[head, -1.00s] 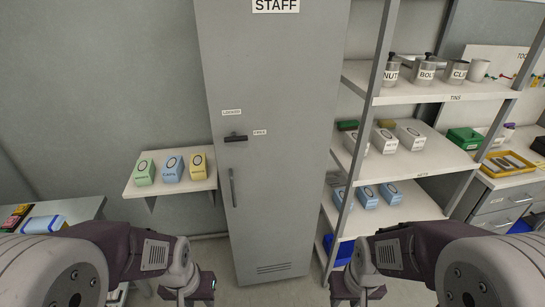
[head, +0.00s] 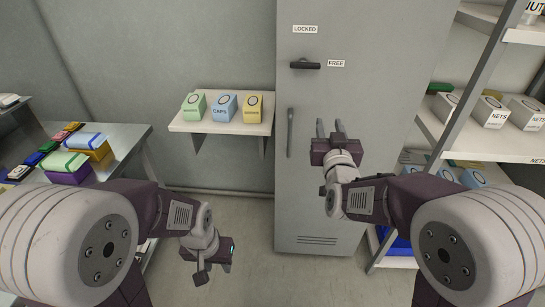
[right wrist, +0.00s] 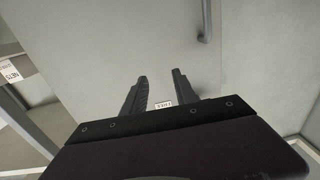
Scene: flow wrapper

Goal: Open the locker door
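The tall grey locker door (head: 345,110) looks shut. A black latch lever (head: 305,65) lies level on it, below the LOCKED label (head: 305,29), with its right end beside the FREE label (head: 336,63). A vertical grey pull handle (head: 290,132) is lower, near the door's left edge. My right gripper (head: 330,128) is in front of the door, right of the pull handle and apart from it. In the right wrist view its fingers (right wrist: 159,75) are spread and empty, with the pull handle (right wrist: 206,22) at the top.
A small wall shelf (head: 222,126) with green, blue and yellow boxes stands left of the locker. A shelf rack (head: 462,100) with several boxes is close on the right. A table (head: 125,140) with coloured boxes is at far left. Floor before the locker is free.

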